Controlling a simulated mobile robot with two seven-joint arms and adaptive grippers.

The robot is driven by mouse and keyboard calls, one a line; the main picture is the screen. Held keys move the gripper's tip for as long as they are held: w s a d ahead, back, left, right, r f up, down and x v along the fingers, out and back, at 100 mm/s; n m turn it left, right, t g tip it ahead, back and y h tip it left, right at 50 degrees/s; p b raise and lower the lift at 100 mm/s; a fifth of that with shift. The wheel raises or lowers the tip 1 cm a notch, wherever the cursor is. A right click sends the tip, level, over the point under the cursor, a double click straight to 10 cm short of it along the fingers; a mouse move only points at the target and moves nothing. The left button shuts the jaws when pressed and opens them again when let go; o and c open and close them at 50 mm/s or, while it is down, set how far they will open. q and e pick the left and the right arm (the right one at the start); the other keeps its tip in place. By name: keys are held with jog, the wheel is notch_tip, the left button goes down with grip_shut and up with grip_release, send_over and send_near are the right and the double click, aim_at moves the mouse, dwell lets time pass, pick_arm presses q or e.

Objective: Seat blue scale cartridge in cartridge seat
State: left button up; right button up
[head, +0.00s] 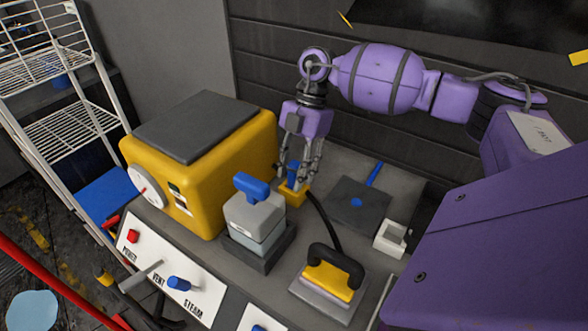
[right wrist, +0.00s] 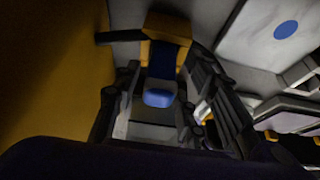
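The blue scale cartridge (head: 293,170) stands at the yellow cartridge seat (head: 296,195), beside the yellow machine. In the right wrist view the blue cartridge (right wrist: 158,97) lies between my fingers, with the yellow seat (right wrist: 166,26) around its far end. I cannot tell how deep it sits. My right gripper (head: 299,174) points down over the cartridge. Its fingers, also in the right wrist view (right wrist: 160,80), are on both sides of it and look apart from it, so the gripper appears open. My left gripper is not in view.
The yellow machine (head: 200,178) stands close left of the gripper. A grey block with a blue handle (head: 252,187) is in front. A black-handled iron (head: 328,280), dark plate (head: 352,205) and white holder (head: 391,238) are to the right. A black hose runs from the seat.

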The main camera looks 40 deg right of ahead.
jog(key=b+v, duration=0.1)
jog(key=v, duration=1.1)
jog(key=shift+r, duration=0.15)
dwell(0.4)
